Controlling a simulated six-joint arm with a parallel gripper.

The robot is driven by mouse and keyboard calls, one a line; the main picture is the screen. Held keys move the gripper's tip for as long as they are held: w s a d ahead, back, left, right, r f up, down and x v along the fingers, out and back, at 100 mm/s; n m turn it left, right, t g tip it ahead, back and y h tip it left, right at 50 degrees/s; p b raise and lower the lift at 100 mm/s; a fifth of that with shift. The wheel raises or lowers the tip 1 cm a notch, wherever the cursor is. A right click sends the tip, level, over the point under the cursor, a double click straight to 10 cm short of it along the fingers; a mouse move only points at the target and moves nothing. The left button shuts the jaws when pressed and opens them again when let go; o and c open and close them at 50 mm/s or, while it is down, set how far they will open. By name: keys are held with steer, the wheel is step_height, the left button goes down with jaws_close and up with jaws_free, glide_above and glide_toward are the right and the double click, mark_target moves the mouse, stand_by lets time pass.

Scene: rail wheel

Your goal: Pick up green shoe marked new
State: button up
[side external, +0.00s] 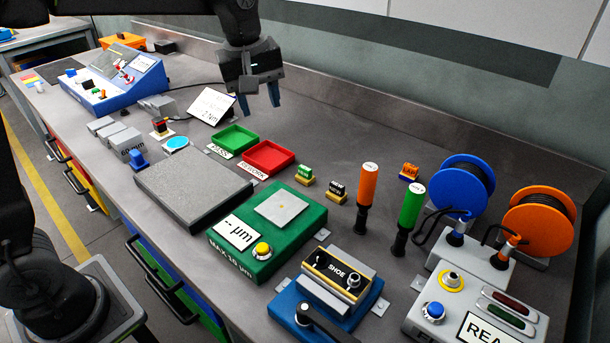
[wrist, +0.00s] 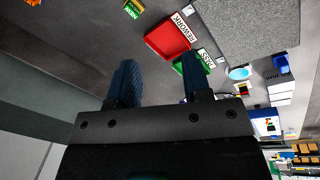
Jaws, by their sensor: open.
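The green shoe marked NEW (side external: 305,174) stands on a yellowish base on the bench, to the right of the red tray. It also shows at the top edge of the wrist view (wrist: 133,9), partly cut off. My gripper (side external: 258,100) is open and empty, raised above the bench behind the trays and apart from the shoe. In the wrist view its two blue fingers (wrist: 158,70) are spread, with bare bench between them.
A green tray (side external: 233,138) and a red REWORK tray (side external: 268,157) lie near the shoe. A black shoe (side external: 337,191) and an orange piece (side external: 409,172) stand to its right. Bench behind is clear.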

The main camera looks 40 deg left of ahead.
steer(key=w+d+f+n+g, duration=0.1)
steer(key=w+f+n+g, duration=0.1)
steer(key=w+f+n, duration=0.6)
steer(key=m, duration=0.2)
glide_above(305, 168)
steer(key=f, duration=0.7)
steer(key=shift+a, duration=0.3)
steer(key=shift+d+f, duration=0.15)
steer(key=shift+f, duration=1.2)
steer(key=shift+d+f, duration=0.1)
steer(key=shift+f, duration=1.25)
steer(key=shift+c, duration=0.4)
jaws_close()
